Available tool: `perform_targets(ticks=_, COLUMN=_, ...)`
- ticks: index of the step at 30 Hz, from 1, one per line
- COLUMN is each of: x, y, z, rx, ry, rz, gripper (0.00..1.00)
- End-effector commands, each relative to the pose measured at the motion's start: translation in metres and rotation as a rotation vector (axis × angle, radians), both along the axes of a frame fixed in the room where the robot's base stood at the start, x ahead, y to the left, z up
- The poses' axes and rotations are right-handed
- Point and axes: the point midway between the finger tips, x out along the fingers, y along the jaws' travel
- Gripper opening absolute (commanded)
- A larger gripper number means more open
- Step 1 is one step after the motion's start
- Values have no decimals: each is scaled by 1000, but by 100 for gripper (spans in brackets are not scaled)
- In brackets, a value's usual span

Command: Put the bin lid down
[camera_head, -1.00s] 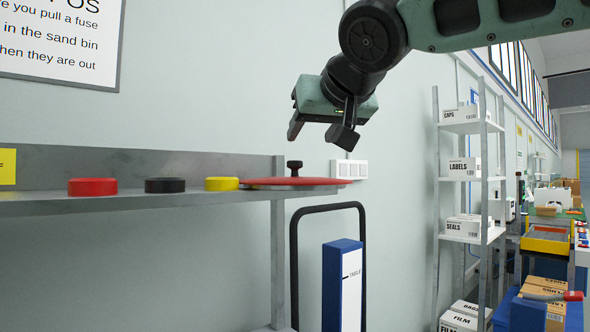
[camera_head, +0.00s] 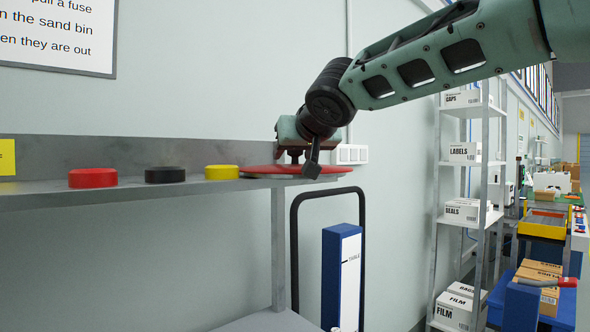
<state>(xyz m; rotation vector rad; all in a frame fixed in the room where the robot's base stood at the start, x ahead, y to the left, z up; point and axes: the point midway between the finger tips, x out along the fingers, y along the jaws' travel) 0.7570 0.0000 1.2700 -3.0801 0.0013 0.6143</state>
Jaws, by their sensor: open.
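The bin lid (camera_head: 262,170) is a flat red disc with a dark knob (camera_head: 294,157). It lies at the right end of the grey shelf (camera_head: 130,190), and its right side reaches past the shelf's end. My gripper (camera_head: 298,165) is down at the lid, with its jaws open around or beside the knob. One dark finger shows in front at the knob's right. The other finger is mostly hidden, so I cannot tell whether either touches the knob.
A red puck (camera_head: 93,178), a black puck (camera_head: 165,174) and a yellow puck (camera_head: 222,172) stand on the shelf left of the lid. Below are a black hoop handle (camera_head: 296,230) and a blue-and-white box (camera_head: 342,275). A rack (camera_head: 437,190) with boxes stands to the right.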

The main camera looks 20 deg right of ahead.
Motion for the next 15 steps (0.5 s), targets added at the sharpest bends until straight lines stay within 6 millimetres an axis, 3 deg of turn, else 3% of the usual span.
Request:
perform_targets(ticks=8, x=3, y=0, z=-1, rx=0, ry=-1, rz=0, gripper=53)
perform_targets(ticks=13, x=3, y=0, z=-1, rx=0, ry=-1, rz=0, gripper=6)
perform_targets(ticks=15, x=3, y=0, z=0, rx=0, ry=-2, rz=0, gripper=0)
